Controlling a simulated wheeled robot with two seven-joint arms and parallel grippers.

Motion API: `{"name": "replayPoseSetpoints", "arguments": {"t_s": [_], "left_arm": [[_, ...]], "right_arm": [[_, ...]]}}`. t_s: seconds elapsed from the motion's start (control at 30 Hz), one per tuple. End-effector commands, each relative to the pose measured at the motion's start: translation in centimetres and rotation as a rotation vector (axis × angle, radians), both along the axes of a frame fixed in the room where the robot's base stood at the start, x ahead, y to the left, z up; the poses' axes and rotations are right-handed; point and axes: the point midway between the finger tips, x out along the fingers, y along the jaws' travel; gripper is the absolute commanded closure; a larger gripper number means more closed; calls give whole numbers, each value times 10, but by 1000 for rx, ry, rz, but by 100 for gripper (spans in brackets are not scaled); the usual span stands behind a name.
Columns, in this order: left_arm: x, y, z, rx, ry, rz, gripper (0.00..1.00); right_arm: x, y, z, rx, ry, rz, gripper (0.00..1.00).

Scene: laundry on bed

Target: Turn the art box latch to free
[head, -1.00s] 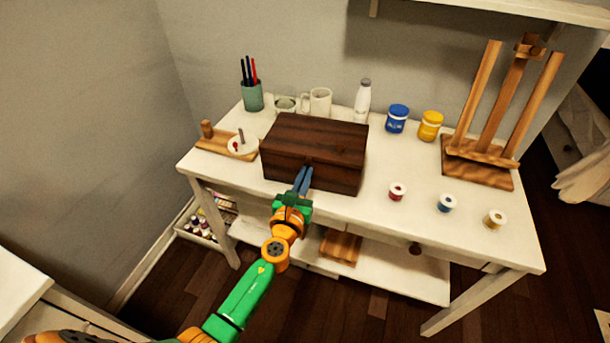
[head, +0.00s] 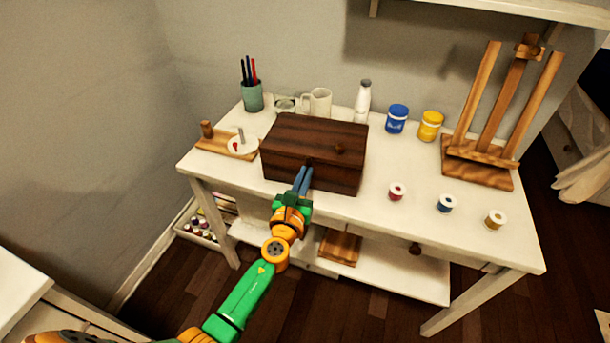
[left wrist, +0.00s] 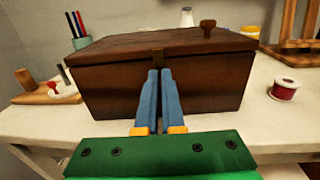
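The art box (head: 300,170) is a dark brown wooden box near the front edge of the white table, with its lid down. A small dark knob (head: 340,148) stands on the lid; it also shows in the left wrist view (left wrist: 208,27). The latch (left wrist: 157,58) is a small brown piece at the middle of the box's front, under the lid edge. My left gripper (head: 304,172) is at the box front, its blue fingers (left wrist: 159,75) close together with their tips on the latch. The fingertips partly hide the latch. My right gripper is not in view.
On the table (head: 380,215), a wooden piece with a white disc (head: 243,146) stands left of the box. Small spools (head: 397,191) lie right, before an easel (head: 480,175).

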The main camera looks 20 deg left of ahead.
Motion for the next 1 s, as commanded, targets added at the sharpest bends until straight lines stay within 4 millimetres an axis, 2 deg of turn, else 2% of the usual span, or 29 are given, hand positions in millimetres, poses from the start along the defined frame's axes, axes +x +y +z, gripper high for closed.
{"name": "replayPoseSetpoints", "arguments": {"t_s": [0.63, 1.0], "left_arm": [[0, 0, -1, -15, 0, 0, 100], [0, 1, -2, -231, -12, 0, 100]], "right_arm": [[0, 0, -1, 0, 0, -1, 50], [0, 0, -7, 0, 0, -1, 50]]}}
